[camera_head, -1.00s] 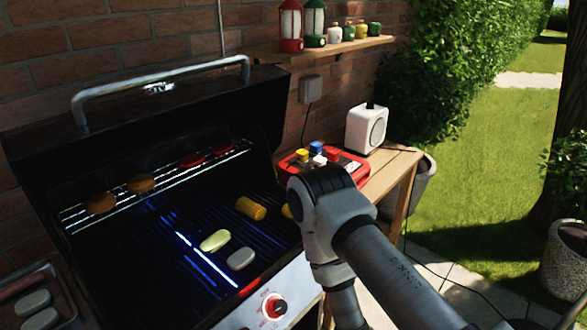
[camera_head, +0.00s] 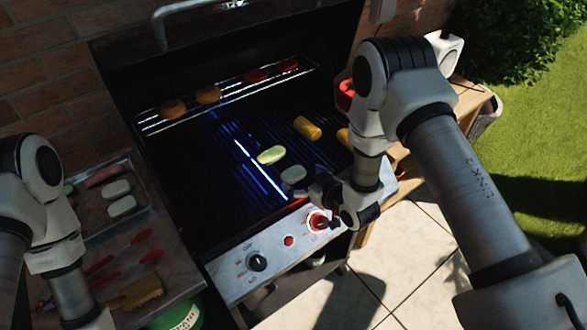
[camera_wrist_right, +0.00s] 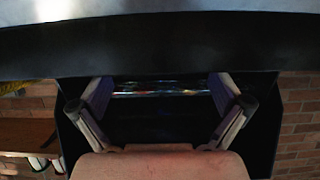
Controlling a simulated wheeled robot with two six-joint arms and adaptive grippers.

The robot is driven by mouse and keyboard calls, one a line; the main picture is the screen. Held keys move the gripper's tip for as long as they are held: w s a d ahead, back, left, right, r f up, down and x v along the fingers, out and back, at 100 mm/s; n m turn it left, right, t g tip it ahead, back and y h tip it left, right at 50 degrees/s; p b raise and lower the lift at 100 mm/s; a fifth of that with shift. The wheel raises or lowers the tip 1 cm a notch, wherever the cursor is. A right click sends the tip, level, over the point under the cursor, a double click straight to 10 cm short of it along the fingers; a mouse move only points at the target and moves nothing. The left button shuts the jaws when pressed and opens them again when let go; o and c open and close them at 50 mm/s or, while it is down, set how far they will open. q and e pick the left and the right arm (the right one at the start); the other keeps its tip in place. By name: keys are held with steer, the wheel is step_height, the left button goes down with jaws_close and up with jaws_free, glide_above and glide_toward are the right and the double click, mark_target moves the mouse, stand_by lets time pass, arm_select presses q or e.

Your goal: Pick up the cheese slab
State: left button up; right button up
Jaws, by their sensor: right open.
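A pale grey-white slab (camera_head: 293,174), which looks like cheese, lies flat on the dark grill grate near the front. Two similar pale slabs, an upper one (camera_head: 117,189) and a lower one (camera_head: 122,206), lie on the metal tray (camera_head: 146,215) at the left. My right gripper (camera_head: 322,190) is just right of the grill slab, over the grill's front edge, apart from it as far as I can tell. In the right wrist view its fingers (camera_wrist_right: 160,105) are spread with nothing between them. My left arm shows at the left, but its gripper is out of frame.
A pale green slice (camera_head: 271,154) and a yellow corn piece (camera_head: 307,128) lie on the grate near the grey-white slab. Patties (camera_head: 208,94) sit on the upper rack. The knob panel (camera_head: 258,262) edges the grill's front. Red-handled tools (camera_head: 140,236) and a brush (camera_head: 137,292) lie at lower left.

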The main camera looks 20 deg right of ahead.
mark_target(294, 174)
steer(key=shift+x, duration=1.05)
steer(key=c, duration=1.3)
steer(key=shift+o, duration=0.2)
steer(key=shift+r, duration=0.1)
